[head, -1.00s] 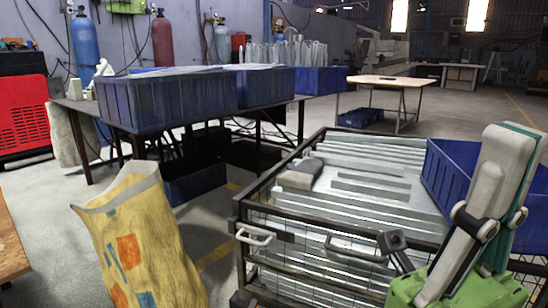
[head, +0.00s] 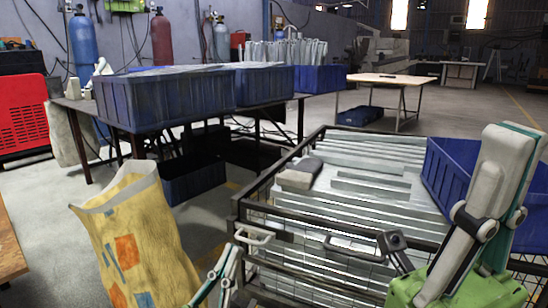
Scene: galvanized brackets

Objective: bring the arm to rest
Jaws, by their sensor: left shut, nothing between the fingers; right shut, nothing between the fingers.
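My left gripper (head: 234,251) shows small at the bottom of the head view, right of the yellow bag. Its grey and teal fingers point up and come together, shut and empty, in front of the left front corner of the wire cage crate. My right gripper (head: 513,134) is large and near at the right edge. Its grey and teal fingers stand up from a green body, shut and empty, and cover part of a blue bin. The lower parts of both are cut off by the picture edge.
The dark-framed cage crate (head: 245,205) holds flat galvanized pieces (head: 365,165) and the blue bin (head: 445,175). A yellow patterned bag (head: 140,250) stands front left. A table with blue bins (head: 165,105) is behind. A brown tabletop edge (head: 8,250) shows at left. Some grey floor is clear.

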